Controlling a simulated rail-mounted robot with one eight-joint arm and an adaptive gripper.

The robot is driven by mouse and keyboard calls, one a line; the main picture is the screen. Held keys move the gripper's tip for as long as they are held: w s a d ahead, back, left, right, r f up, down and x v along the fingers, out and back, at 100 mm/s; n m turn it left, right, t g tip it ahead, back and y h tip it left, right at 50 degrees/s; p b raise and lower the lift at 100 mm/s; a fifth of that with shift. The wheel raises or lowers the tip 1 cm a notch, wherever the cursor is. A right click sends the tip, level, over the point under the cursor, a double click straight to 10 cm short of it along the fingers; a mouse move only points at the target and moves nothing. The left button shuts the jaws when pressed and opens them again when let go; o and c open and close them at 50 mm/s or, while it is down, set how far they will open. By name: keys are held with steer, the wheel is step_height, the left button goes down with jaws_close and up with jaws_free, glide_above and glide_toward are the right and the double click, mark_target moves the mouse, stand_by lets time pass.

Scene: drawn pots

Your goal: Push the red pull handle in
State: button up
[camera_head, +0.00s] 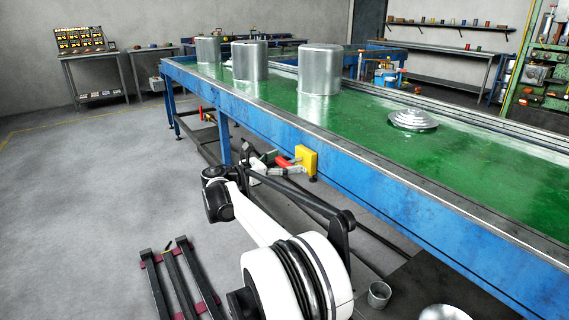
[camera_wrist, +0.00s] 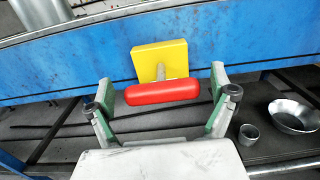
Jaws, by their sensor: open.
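The red pull handle (camera_wrist: 162,92) is a rounded horizontal bar on a short metal stem. The stem joins it to a yellow plate (camera_wrist: 160,58) on the blue side of the conveyor table. In the head view the handle (camera_head: 283,162) shows beside the yellow plate (camera_head: 307,160), partly behind my gripper. My gripper (camera_wrist: 162,98) is open, with one green-padded finger past each end of the handle. I cannot tell whether either finger touches it. In the head view my gripper (camera_head: 277,164) is small and close to the handle.
The green-topped conveyor table (camera_head: 362,122) carries several metal pots (camera_head: 320,70) and a stepped metal lid (camera_head: 413,119). A metal cup (camera_head: 379,294) and a bowl (camera_head: 444,313) sit low at the right. A dark slatted rack (camera_head: 180,280) stands on the floor. Open floor lies at the left.

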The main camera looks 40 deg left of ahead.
mark_target(292, 160)
steer(key=c, duration=1.7)
steer(key=shift+o, duration=0.2)
steer(key=shift+p+x, duration=0.3)
steer(key=shift+x, duration=1.15)
steer(key=o, duration=1.3)
steer(key=shift+r, duration=0.1)
steer(key=o, duration=0.4)
steer(key=shift+c, duration=0.2)
steer(key=v, duration=1.2)
